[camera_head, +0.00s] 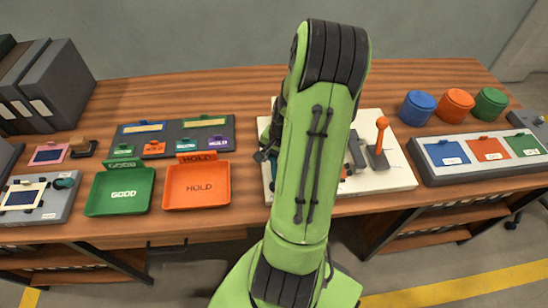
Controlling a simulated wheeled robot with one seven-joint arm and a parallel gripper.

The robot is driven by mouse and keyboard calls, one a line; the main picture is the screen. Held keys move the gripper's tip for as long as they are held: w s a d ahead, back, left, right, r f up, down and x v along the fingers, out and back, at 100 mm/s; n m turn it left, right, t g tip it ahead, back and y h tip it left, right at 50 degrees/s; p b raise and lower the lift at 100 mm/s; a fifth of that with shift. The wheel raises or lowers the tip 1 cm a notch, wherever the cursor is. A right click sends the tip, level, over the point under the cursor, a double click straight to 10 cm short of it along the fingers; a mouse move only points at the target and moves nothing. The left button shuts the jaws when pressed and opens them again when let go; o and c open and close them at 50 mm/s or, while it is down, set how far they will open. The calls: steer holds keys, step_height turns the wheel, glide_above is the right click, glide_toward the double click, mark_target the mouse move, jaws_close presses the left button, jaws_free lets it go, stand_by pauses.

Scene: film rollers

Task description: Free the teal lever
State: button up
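A white board (398,178) lies at the middle of the wooden table, and my green arm crosses in front of much of it. On its right part stands an upright lever with an orange knob (381,123) on a grey base. A small teal patch (267,172) shows at the board's left side, beside my arm; I cannot tell whether it is the teal lever. Any film or rollers on the board are hidden. Dark parts show at my arm's left edge over the board. My fingertips are hidden behind the arm, so their opening and any hold cannot be seen.
A green GOOD tray (100,202) and an orange HOLD tray (170,194) sit left of the board. A grey device with a teal knob (64,183) is at far left. Blue, orange and green round containers (455,105) stand behind a card panel (432,160) at right.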

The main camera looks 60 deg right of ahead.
jaws_close()
steer(key=shift+w+a+n, duration=0.3)
steer(key=shift+n, duration=0.2)
steer(key=shift+w+a+n+y, duration=0.35)
steer(key=shift+a+n, duration=0.2)
steer(key=shift+n, duration=0.55)
steer(key=n, duration=0.1)
steer(key=w+a+n, duration=0.1)
steer(key=shift+a+n+g, duration=0.3)
steer(key=shift+n, duration=0.1)
steer(key=a+n, duration=0.1)
steer(key=a+n+y, duration=0.1)
steer(key=n, duration=0.1)
steer(key=shift+w+n, duration=0.15)
steer(key=shift+n, duration=0.15)
steer(key=shift+s+a+n+g, duration=0.1)
steer(key=shift+a+n+g, duration=0.15)
steer(key=shift+a+n, duration=0.45)
steer(key=shift+s+a+n+g, duration=0.1)
steer(key=shift+a+n+g, duration=0.2)
steer(key=shift+n, duration=0.6)
steer(key=shift+f, duration=0.1)
